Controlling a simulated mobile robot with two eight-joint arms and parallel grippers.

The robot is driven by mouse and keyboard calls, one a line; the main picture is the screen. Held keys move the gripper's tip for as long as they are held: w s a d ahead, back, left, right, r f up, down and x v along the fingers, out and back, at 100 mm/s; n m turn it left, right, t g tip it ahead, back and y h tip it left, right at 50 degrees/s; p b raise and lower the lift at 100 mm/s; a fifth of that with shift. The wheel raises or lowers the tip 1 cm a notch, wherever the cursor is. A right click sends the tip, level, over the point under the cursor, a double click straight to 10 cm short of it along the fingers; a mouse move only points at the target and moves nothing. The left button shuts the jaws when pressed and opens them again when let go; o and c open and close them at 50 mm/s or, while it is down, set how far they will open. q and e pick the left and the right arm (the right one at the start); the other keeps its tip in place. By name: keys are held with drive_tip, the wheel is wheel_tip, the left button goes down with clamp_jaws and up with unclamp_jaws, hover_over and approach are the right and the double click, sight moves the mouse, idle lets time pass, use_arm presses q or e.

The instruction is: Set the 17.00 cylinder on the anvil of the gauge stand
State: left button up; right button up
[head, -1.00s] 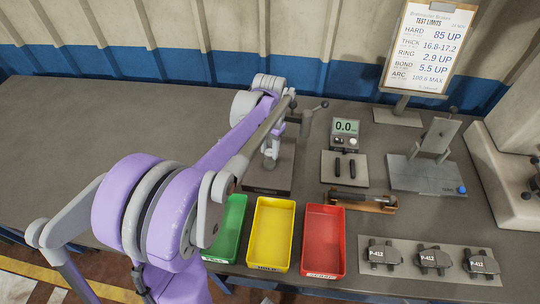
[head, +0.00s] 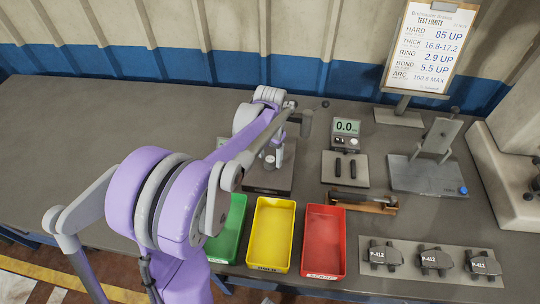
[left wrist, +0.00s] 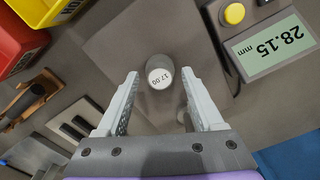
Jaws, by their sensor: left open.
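The 17.00 cylinder (left wrist: 160,75) is small and grey, with a pale labelled end facing the camera in the left wrist view. It stands over the grey base plate of the gauge stand (left wrist: 112,48); I cannot tell whether it rests on the anvil, whose outline is hidden. My left gripper (left wrist: 160,86) is open, its fingers on either side of the cylinder with gaps showing. The gauge display (left wrist: 266,47) beside it reads 28.15 mm. In the head view my arm covers part of the gauge stand (head: 268,184). My right gripper is not in view.
Green (head: 228,228), yellow (head: 271,234) and red (head: 324,240) bins line the front of the bench. A tester reading 0.0 (head: 346,132), a grey fixture (head: 428,174) and a mat with brake pads (head: 385,276) lie right. The bench's left side is clear.

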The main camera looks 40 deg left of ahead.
sight(270, 159)
use_arm(q)
drive_tip(key=shift+r, duration=0.2)
wheel_tip(270, 159, up, 11)
drive_tip(key=p, duration=0.1)
drive_tip(key=s+d+f+t, duration=0.2)
drive_tip(key=s+d+f, duration=0.2)
drive_tip(key=s+d, duration=0.4)
drive_tip(key=s+d+f+t, duration=0.3)
drive_tip(key=s+d+f, duration=0.1)
drive_tip(key=s+d, duration=0.3)
drive_tip(key=shift+s+d+f, duration=0.15)
drive_tip(key=shift+s+d, duration=0.2)
drive_tip(key=shift+d, duration=0.1)
idle(0.3)
